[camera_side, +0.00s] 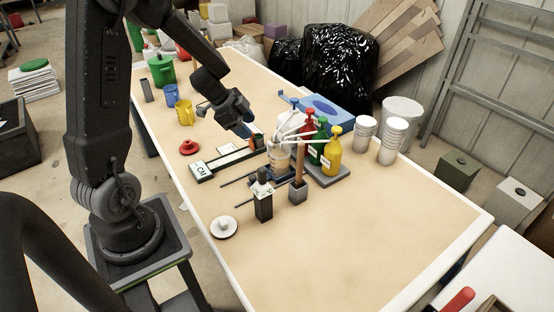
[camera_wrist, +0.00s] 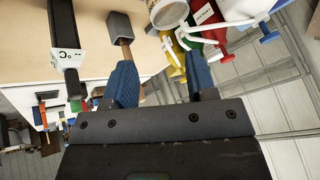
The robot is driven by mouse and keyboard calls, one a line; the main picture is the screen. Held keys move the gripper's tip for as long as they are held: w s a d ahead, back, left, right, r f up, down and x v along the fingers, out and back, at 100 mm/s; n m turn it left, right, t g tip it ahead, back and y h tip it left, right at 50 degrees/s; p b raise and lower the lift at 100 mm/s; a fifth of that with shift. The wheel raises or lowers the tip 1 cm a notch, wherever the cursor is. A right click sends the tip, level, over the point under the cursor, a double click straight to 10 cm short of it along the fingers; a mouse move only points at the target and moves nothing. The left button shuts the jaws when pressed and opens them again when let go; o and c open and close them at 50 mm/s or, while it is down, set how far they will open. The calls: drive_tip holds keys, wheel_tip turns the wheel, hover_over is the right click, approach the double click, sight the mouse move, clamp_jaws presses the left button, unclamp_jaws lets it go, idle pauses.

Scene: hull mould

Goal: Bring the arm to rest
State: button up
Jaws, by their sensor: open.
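My gripper (camera_side: 244,130) is in the air above the table, just left of the group of pump bottles in the side view. In the wrist view its two blue fingers (camera_wrist: 160,88) stand apart with nothing between them. Below and beside it in the side view lies a long white and dark device (camera_side: 203,171) with a label. A cup (camera_side: 280,158) stands to the right of the fingers, by the bottle spouts. My arm reaches over from the left. I cannot tell how far the fingertips are above the device.
Stacked white cups (camera_side: 392,140) stand right. The table's front right (camera_side: 380,240) is clear.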

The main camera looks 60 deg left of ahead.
drive_tip(key=d+r+n+t+y, duration=0.2)
drive_tip(key=d+r+n+y, duration=0.1)
drive_tip(key=r, duration=0.4)
drive_tip(key=d+r+n+t+y, duration=0.2)
drive_tip(key=r+y, duration=0.1)
drive_tip(key=r, duration=0.4)
drive_tip(key=s+d+r+n+g+h, duration=0.2)
drive_tip(key=s+d+n+g+h, duration=0.1)
drive_tip(key=s+d, duration=1.2)
drive_tip(key=shift+s+d+g+h, duration=0.3)
drive_tip(key=shift+d+g+h, duration=0.3)
drive_tip(key=shift+g, duration=0.2)
